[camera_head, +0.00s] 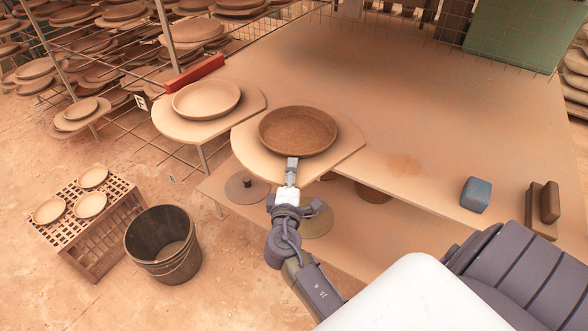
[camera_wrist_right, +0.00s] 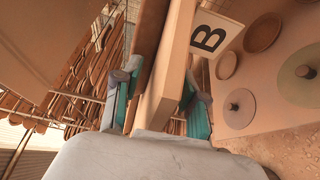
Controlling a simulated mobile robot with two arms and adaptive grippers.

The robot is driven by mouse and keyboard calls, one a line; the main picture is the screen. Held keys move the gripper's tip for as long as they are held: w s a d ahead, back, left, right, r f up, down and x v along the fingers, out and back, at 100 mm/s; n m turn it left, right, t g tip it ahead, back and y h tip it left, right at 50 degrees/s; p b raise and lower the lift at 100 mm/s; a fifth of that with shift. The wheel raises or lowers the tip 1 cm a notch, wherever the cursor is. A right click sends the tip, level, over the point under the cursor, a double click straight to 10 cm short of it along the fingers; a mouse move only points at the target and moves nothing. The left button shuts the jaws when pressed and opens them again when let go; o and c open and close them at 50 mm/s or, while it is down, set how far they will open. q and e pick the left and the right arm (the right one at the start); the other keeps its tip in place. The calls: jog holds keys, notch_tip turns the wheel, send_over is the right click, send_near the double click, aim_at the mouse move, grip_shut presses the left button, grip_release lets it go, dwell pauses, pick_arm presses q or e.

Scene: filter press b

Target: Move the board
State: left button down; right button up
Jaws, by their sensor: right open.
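A pale tan board (camera_head: 247,150) with a brown round dish (camera_head: 297,130) on it juts past the front edge of the table (camera_head: 420,110). My right gripper (camera_head: 291,170) is at the board's front edge, just below the dish. In the right wrist view, the gripper's teal fingertips (camera_wrist_right: 165,98) are apart, one on each side of the board's edge (camera_wrist_right: 172,70); whether they touch it I cannot tell. A white tag with the letter B (camera_wrist_right: 212,36) is beside the board there. My left gripper is not in view.
Another board (camera_head: 180,127) with a pale dish (camera_head: 206,99) is left of it. A red bar (camera_head: 194,75) lies behind. A bucket (camera_head: 162,246) and crate (camera_head: 110,222) stand on the floor. A blue block (camera_head: 476,195) and brown blocks (camera_head: 541,210) sit at right; the table's middle is clear.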

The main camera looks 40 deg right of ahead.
jog(key=shift+r, duration=0.1)
grip_shut()
dwell(0.5)
